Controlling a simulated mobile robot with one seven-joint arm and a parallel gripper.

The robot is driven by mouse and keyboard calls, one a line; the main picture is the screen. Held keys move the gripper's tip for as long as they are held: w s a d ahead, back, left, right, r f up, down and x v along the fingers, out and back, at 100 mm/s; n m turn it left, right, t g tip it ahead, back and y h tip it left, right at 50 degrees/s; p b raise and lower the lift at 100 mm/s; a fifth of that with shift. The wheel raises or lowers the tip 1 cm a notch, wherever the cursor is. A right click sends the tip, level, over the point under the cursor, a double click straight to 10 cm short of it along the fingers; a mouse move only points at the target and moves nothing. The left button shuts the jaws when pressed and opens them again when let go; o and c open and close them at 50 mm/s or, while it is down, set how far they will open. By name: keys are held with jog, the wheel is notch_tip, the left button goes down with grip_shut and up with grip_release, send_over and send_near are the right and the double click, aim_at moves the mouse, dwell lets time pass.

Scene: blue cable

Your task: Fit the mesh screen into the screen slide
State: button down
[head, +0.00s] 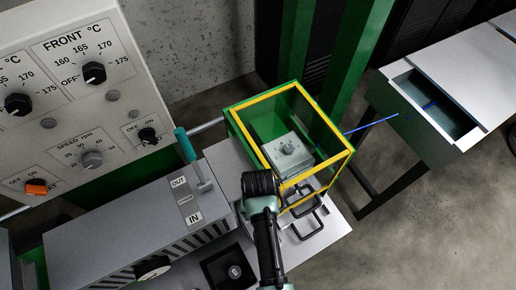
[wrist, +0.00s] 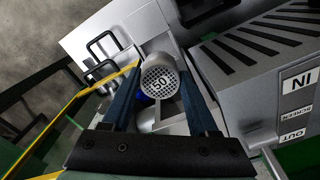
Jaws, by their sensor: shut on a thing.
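The mesh screen (wrist: 158,80) is a grey disc with a perforated face marked "50", seen between my fingers in the wrist view. My gripper (wrist: 160,88) is shut on it with two blue-grey fingers. In the head view my gripper (head: 258,187) is over the end of the grey machine, beside the yellow-edged guard; its fingertips and the mesh screen are hidden there. The screen slide's label (head: 187,198), reading OUT, SCREEN and IN, is on the machine top to the left, with a teal-handled lever (head: 187,146) near OUT. The slide opening cannot be made out.
A green guard box with yellow edges (head: 231,108) stands right of my gripper, with a grey dial unit (head: 287,151) behind its clear panel. Dark loop handles (head: 301,219) stand in front of it. A black box (head: 228,268) is at the bottom. A blue cable (head: 374,124) runs right towards a trough (head: 465,127).

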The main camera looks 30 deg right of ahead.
notch_tip(320, 180, down, 6)
jog(key=b, duration=0.5)
jog(key=shift+r, duration=0.1)
jog(key=shift+f+b, duration=1)
jog(key=shift+f, duration=0.6)
jog(key=shift+f+b, duration=0.35)
jog(key=shift+f, duration=0.1)
jog(key=shift+c, duration=0.4)
grip_release()
notch_tip(320, 180, up, 13)
